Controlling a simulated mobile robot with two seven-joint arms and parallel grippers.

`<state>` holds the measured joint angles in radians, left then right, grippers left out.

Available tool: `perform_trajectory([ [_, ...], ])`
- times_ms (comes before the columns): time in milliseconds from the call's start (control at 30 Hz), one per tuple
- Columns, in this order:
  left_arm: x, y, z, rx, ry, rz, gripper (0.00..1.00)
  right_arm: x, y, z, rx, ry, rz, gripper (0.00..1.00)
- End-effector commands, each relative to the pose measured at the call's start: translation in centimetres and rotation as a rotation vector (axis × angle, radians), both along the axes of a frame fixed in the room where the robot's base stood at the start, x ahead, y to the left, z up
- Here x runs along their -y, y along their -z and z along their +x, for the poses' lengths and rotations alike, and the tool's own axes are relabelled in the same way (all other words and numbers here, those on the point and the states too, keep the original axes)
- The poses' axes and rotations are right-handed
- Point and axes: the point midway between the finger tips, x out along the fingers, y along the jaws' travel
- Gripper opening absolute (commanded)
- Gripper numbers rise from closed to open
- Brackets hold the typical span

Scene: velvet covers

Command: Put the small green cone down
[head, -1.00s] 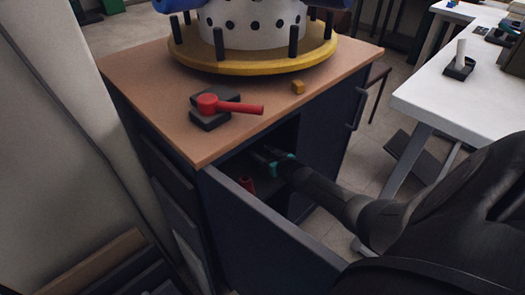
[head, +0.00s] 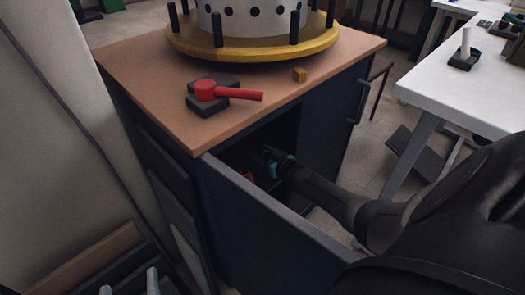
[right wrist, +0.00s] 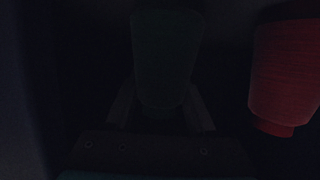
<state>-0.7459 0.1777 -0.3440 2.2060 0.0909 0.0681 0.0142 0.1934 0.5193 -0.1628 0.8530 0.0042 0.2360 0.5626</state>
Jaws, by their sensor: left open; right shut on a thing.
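The small green cone (right wrist: 164,55) shows very dark in the right wrist view, between the two fingers of my right gripper (right wrist: 160,105). In the head view my right gripper (head: 268,160) reaches into the dark open cabinet (head: 275,140) and is shut on the cone. The cone cannot be made out there. Whether it touches the cabinet floor is too dark to tell. My left gripper (head: 128,284) is open and empty, with its fingertips showing at the bottom left edge of the head view.
A red tapered object (right wrist: 285,75) stands inside, right of the cone in the wrist view. The open cabinet door (head: 270,225) borders my right arm. On the cabinet top (head: 150,85) are a red-handled item (head: 235,94), a yellow block (head: 300,75) and a yellow round base (head: 250,47).

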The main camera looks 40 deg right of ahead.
Motion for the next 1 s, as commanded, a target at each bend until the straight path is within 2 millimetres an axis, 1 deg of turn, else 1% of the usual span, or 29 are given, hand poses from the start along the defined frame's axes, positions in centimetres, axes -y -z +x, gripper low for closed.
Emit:
perform_trajectory([
  [267,0.0,0.01,0.0,-0.002,0.0,0.001,0.91,-0.01,0.22,0.04,0.0,0.0,0.001,0.0],
  [300,0.0,0.01,0.0,-0.002,0.0,0.001,0.91,0.0,0.28,0.01,-0.001,0.0,0.0,0.58],
  [533,-0.01,0.03,0.01,-0.003,0.001,0.001,0.91,0.01,0.26,-0.01,0.0,0.0,0.0,0.84],
  [567,-0.01,0.04,0.01,-0.003,0.001,0.001,0.91,0.01,0.26,-0.01,0.0,0.0,0.0,0.86],
  [1000,-0.08,0.0,0.18,-0.019,0.002,0.014,0.91,-0.03,-0.13,-0.23,-0.001,0.0,0.0,0.86],
])
